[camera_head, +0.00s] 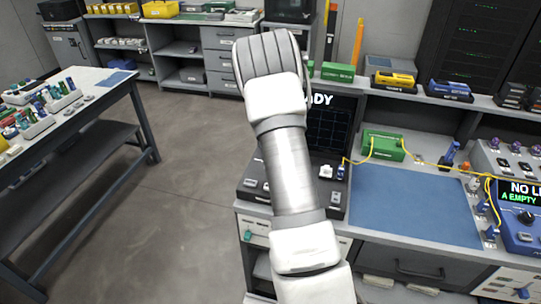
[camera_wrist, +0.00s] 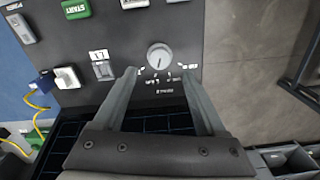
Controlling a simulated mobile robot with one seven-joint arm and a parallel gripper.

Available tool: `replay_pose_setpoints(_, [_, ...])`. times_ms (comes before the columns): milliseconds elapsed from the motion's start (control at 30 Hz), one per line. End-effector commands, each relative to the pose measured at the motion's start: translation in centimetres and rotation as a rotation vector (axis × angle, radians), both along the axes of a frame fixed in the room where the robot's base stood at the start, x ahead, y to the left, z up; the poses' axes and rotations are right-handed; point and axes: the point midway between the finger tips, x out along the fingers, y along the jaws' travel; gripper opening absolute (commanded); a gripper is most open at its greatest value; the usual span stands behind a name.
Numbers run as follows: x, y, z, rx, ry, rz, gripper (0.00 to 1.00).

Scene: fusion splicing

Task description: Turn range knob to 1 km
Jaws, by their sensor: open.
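The range knob (camera_wrist: 160,56) is a round, pale grey dial on a dark panel (camera_wrist: 230,15) in the wrist view. Small white marks and labels lie around its lower side, too small to read. I cannot tell which mark it points at. My gripper (camera_wrist: 159,74) is open, its two fingertips to the lower left and lower right of the knob, with nothing between them. I cannot tell their height above the panel. In the head view my arm hides the knob and gripper; the instrument's dark screen (camera_head: 333,130) shows part of "READY".
A green START button (camera_wrist: 75,9) and a small switch (camera_wrist: 102,66) are on the same panel. In the head view, a blue mat (camera_head: 415,205) and a green box (camera_head: 383,145) with yellow fibre lie right of the instrument. Open floor (camera_head: 190,190) is to the left.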

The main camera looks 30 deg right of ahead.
Motion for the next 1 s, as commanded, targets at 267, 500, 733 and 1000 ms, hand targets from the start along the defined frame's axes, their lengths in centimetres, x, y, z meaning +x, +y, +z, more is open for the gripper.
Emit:
replay_pose_setpoints(267, [0.1, 0.0, 7.0, -0.002, -0.003, 0.0, 0.74])
replay_pose_setpoints(500, [0.0, 0.0, 10.3, -0.001, 0.0, 0.0, 0.74])
replay_pose_setpoints(733, [0.0, 0.0, 11.0, 0.0, 0.001, 0.0, 0.74])
replay_pose_setpoints(1000, [0.0, 0.0, 10.9, 0.0, 0.0, 0.0, 0.74])
